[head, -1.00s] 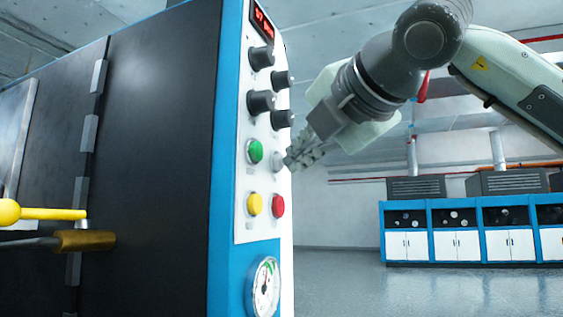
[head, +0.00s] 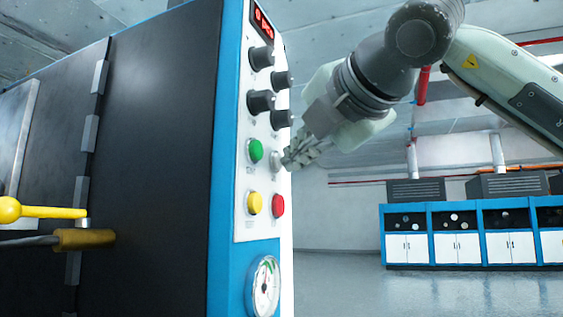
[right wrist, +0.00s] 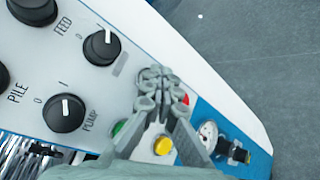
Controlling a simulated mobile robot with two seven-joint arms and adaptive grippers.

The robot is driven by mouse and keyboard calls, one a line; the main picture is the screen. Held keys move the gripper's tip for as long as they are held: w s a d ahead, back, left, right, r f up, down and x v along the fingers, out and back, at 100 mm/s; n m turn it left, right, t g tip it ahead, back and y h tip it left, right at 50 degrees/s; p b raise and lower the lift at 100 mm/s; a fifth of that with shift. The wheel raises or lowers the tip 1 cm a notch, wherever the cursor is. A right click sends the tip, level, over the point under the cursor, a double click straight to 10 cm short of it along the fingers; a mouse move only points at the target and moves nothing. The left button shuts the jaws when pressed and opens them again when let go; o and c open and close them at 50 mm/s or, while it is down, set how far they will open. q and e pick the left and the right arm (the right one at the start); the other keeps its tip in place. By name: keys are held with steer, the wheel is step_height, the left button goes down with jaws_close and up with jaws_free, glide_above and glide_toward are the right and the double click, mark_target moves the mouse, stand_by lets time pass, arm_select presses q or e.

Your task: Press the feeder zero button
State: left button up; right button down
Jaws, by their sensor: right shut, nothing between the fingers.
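The control panel (head: 240,215) on the blue-edged machine carries a green button (head: 256,150), a pale grey button (head: 276,158), a yellow button (head: 255,203) and a red button (head: 278,205). I cannot read which is labelled feeder zero. My right gripper (head: 287,160) is shut and empty, its fingertips at the grey button; I cannot tell touching from just short of it. In the right wrist view the shut fingers (right wrist: 156,76) hide the grey button; the green (right wrist: 118,128), yellow (right wrist: 163,146) and red buttons show around them. My left gripper is out of view.
Several black knobs (head: 261,101) and a red display (head: 263,20) sit above the buttons. A pressure gauge (head: 264,285) is below. Blue and white cabinets (head: 455,245) stand far behind; the floor between is clear.

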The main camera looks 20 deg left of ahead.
steer(key=shift+d+b, duration=0.45)
steer(key=shift+d, duration=0.2)
steer(key=shift+d, duration=0.15)
steer(key=d+b, duration=0.2)
steer(key=d, duration=0.2)
steer(key=shift+s+d, duration=0.1)
steer(key=shift+d, duration=0.25)
stand_by(0.4)
